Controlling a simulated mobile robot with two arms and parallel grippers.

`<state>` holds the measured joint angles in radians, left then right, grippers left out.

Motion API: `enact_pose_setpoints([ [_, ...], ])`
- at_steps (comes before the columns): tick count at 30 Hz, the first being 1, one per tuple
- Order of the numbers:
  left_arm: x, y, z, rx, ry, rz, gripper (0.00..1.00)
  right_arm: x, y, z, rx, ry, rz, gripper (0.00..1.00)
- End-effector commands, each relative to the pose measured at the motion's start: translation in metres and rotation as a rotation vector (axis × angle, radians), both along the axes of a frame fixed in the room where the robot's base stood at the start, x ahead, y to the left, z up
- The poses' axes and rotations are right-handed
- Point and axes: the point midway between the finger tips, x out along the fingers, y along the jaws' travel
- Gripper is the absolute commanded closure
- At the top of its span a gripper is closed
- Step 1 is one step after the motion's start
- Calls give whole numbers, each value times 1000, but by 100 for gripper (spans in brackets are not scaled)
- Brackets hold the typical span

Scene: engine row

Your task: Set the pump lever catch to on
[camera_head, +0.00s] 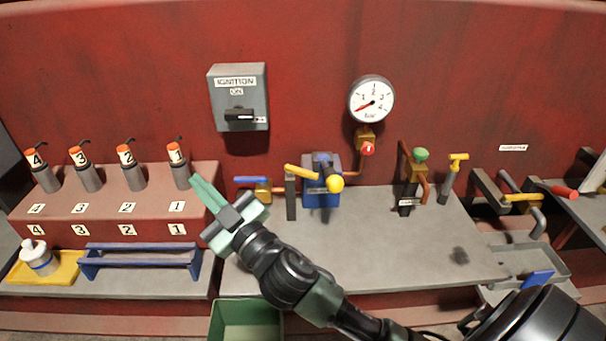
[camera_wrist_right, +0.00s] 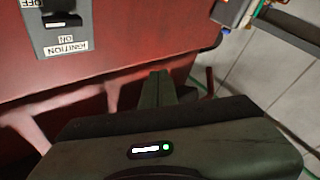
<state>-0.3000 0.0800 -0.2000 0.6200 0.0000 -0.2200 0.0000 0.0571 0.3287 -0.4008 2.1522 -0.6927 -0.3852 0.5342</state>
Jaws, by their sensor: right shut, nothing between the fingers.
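A blue pump body (camera_head: 316,194) stands at the back of the grey bench, left of centre. A yellow lever (camera_head: 301,172) with a ball end lies across its top, beside a dark upright post (camera_head: 291,198). I cannot tell which part is the catch or how it is set. My right gripper (camera_head: 198,182) is shut and empty, left of the pump and apart from it, its tips toward the red wall near cylinder 1. Its closed fingers also show in the right wrist view (camera_wrist_right: 160,82). My left gripper is in neither view.
The grey ignition box (camera_head: 238,93) and a round gauge (camera_head: 371,99) are on the wall. Several numbered cylinders (camera_head: 134,174) stand on the red step at left. A green bin (camera_head: 245,320) is below the bench. The bench surface (camera_head: 380,245) right of my arm is mostly clear.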

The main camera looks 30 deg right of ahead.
Motion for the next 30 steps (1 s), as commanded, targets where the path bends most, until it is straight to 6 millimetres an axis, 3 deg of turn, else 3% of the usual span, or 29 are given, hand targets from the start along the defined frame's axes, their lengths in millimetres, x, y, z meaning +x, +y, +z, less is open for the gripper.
enact_pose_setpoints([
  [1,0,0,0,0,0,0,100,3,24,30,-58,-125,93,100],
  [3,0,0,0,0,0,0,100,-4,62,58,-151,-273,244,100],
  [6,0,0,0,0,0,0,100,-21,113,73,-324,-424,474,100],
  [8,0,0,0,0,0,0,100,-31,137,68,-451,-476,614,100],
  [10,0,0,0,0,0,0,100,-39,156,49,-617,-493,769,100],
  [12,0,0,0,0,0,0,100,-41,162,22,-800,-463,909,100],
  [14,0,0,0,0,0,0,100,-37,154,-5,-965,-396,1011,100],
  [17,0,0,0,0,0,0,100,-19,116,-47,-1242,-200,1126,100],
  [20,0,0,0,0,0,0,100,6,48,-74,-1498,92,1157,100],
  [21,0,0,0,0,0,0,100,16,15,-78,-1581,231,1144,100],
  [24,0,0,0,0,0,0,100,31,-69,-72,-1731,577,1059,100],
  [27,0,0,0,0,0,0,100,33,-137,-52,-1794,872,941,100],
  [30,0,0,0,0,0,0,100,28,-180,-34,-1807,1069,846,100],
])
